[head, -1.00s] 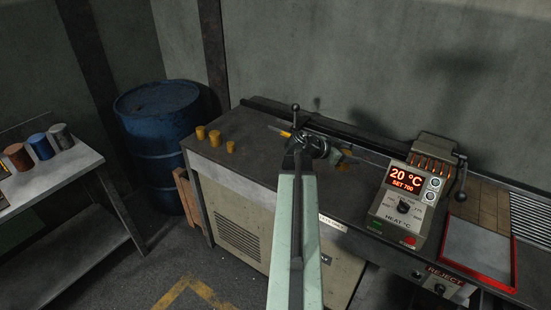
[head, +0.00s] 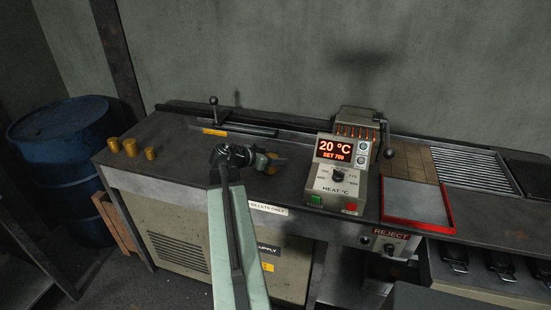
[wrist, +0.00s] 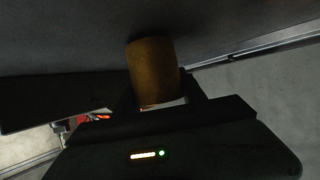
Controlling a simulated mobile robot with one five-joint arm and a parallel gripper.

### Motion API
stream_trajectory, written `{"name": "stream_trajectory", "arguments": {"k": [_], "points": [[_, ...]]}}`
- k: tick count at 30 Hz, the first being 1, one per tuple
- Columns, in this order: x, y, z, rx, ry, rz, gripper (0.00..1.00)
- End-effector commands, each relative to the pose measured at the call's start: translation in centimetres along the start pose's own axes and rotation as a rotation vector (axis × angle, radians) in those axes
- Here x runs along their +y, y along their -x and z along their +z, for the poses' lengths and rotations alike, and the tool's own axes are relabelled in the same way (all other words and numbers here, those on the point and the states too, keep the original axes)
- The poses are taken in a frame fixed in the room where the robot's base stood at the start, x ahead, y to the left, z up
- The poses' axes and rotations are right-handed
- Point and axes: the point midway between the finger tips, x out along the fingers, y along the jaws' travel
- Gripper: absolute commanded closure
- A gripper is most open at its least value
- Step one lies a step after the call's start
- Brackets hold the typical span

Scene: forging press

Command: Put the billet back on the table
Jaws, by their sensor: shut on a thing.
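My gripper (head: 268,161) is over the middle of the grey bench (head: 310,188), left of the heater box. In the wrist view, my gripper (wrist: 158,103) is shut on a brass-coloured billet (wrist: 152,70). The billet's far end is close to a dark surface; I cannot tell whether it touches. In the head view the wrist and jaws mostly hide the billet. Several small brass cylinders (head: 130,147) stand at the bench's left end. The side table seen earlier at the left is nearly out of view.
The heater box (head: 335,172) reads 20 °C, set 700. A red-rimmed reject tray (head: 418,203) lies to its right. A lever (head: 214,110) and rail stand behind my gripper. A blue drum (head: 65,160) stands left of the bench. Bare bench top lies left of my wrist.

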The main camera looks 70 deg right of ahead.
Motion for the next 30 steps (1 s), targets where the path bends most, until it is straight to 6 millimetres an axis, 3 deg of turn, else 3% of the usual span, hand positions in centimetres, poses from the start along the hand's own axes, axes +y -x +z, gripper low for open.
{"name": "stream_trajectory", "arguments": {"k": [1, 12, 13, 15, 25, 30], "points": [[0.0, -0.4, 0.7, 0.003, 0.001, 0.000, 1.00], [0.0, -0.4, 0.8, 0.003, 0.002, -0.001, 1.00], [0.0, -0.3, 0.8, 0.000, 0.001, -0.001, 0.44], [-0.1, -0.3, 0.7, 0.000, 0.001, -0.001, 0.30], [-0.1, -0.1, 0.4, 0.000, 0.001, -0.001, 0.30], [0.0, 3.1, 0.1, 0.000, 0.004, -0.006, 0.30]]}}
